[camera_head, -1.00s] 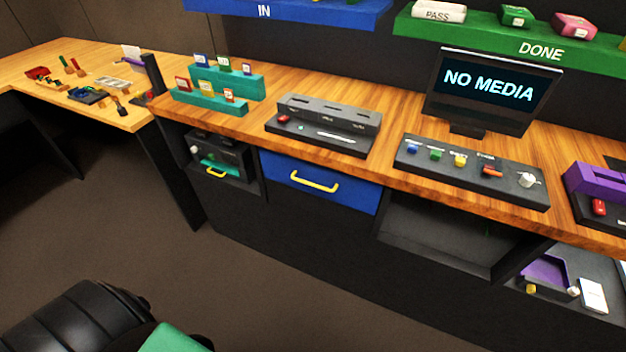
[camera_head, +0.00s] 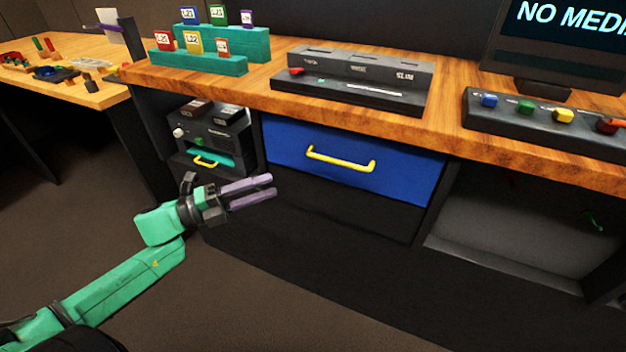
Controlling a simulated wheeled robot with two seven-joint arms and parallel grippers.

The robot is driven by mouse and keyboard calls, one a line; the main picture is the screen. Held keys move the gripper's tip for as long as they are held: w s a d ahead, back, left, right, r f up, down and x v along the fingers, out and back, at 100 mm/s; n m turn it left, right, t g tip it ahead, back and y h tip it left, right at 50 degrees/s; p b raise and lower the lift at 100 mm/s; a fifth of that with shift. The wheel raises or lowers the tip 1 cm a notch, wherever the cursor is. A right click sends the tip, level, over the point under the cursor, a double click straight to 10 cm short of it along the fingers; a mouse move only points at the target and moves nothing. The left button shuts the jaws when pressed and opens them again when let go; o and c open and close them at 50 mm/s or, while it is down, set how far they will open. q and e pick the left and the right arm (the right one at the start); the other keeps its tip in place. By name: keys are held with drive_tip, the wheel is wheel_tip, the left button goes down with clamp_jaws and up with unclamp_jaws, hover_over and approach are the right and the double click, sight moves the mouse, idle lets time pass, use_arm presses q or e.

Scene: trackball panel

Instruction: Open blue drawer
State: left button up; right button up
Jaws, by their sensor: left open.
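The blue drawer (camera_head: 290,159) sits under the wooden counter, its front flush with the cabinet, so it looks closed. Its yellow handle (camera_head: 341,160) is a horizontal bar across the front. My left gripper (camera_head: 272,187), with two pale purple fingers, is in front of the cabinet, left of and a little below the handle in the picture. Its fingers point right and are slightly apart, with nothing between them. It does not touch the handle. My right gripper is not in view.
The wooden counter (camera_head: 455,108) overhangs the drawer. A dark machine with a small yellow handle (camera_head: 206,161) stands in the bay left of the drawer. An open bay (camera_head: 500,225) is at the right. On the counter stand a slotted grey box (camera_head: 355,68) and a button panel (camera_head: 540,115).

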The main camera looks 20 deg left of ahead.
sight(325, 166)
use_arm(q)
drive_tip(key=x, duration=0.9)
drive_tip(key=b+x, duration=0.1)
drive_tip(key=x, duration=0.4)
drive_tip(key=shift+w+r, duration=0.1)
drive_tip(key=shift+r, duration=0.25)
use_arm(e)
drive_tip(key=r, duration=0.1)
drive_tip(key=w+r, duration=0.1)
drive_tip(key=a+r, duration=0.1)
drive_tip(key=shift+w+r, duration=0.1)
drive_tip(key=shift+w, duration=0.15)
use_arm(q)
drive_tip(key=shift+c, duration=0.3)
clamp_jaws()
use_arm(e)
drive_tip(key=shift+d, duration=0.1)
